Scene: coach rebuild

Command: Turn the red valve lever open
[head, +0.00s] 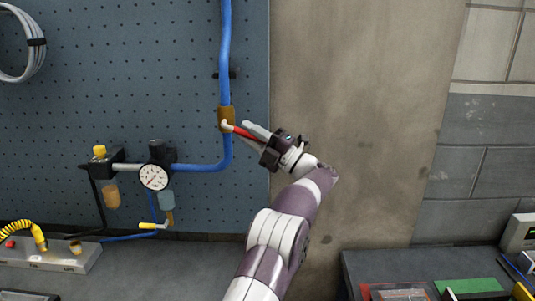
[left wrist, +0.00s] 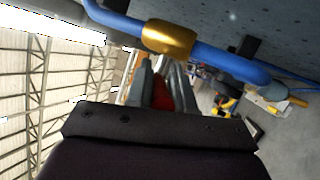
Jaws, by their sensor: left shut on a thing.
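The red valve lever (head: 241,132) sticks out to the right and slightly down from the brass valve body (head: 226,114) on the upright blue pipe (head: 225,50). My left gripper (head: 252,132) is shut on the lever, from the right. In the left wrist view the red lever (left wrist: 161,94) shows between my fingers, close below the brass valve body (left wrist: 168,38). My fingers hide part of the lever. My right gripper is in neither view.
Left of the valve, a pressure gauge (head: 153,177) and a yellow-topped fitting (head: 99,152) sit on the pegboard (head: 120,80). A grey bench (head: 180,265) lies below. A dark bench with trays (head: 400,293) is at lower right. The bare wall (head: 370,100) is clear.

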